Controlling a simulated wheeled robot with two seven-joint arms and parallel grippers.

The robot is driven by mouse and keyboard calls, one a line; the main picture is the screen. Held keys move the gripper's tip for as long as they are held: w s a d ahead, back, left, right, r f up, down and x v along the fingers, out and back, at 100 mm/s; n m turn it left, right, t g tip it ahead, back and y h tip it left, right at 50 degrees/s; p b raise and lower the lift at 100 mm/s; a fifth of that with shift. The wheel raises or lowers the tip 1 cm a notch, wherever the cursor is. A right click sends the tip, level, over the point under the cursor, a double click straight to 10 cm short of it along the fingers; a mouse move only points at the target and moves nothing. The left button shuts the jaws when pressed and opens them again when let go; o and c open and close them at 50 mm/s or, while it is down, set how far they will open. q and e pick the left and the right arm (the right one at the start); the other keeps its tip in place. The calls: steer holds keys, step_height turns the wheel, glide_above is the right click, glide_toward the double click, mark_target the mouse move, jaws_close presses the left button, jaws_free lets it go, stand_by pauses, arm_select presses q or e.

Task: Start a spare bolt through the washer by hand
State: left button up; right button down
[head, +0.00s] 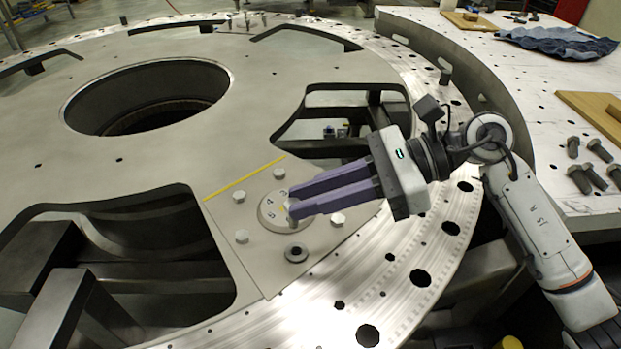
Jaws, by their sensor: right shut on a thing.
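My right gripper (291,202) reaches in from the right with long purple fingers. It is shut on a small grey bolt (292,212) that is mostly hidden by the fingertips. The bolt is over the edge of a round numbered disc (268,213) on the turret plate. A dark-centred washer (296,254) lies on the plate just below the fingertips in the picture, apart from the bolt. Several hex bolt heads, such as one on the left (239,196) and one on the right (337,220), surround the disc. My left gripper is out of view.
Several spare bolts (580,179) lie on the white table (560,110) at right, near a wooden board (592,104) and a blue cloth (558,42). The turret plate (200,150) has large cut-outs. A yellow line (245,179) runs beside the disc.

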step_height(320, 180, down, 4)
steer(key=shift+s+b, duration=0.1)
steer(key=shift+b, duration=0.8)
steer(key=shift+f+b, duration=0.8)
steer(key=shift+f, duration=0.15)
arm_select(q)
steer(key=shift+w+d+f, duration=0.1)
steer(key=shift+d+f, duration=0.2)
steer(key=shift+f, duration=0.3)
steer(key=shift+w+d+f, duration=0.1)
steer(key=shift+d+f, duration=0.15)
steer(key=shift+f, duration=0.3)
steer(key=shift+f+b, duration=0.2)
steer(key=shift+b, duration=0.25)
arm_select(e)
steer(key=shift+d, duration=0.1)
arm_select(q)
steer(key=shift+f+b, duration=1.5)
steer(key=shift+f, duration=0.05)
arm_select(e)
steer(key=shift+f, duration=0.6)
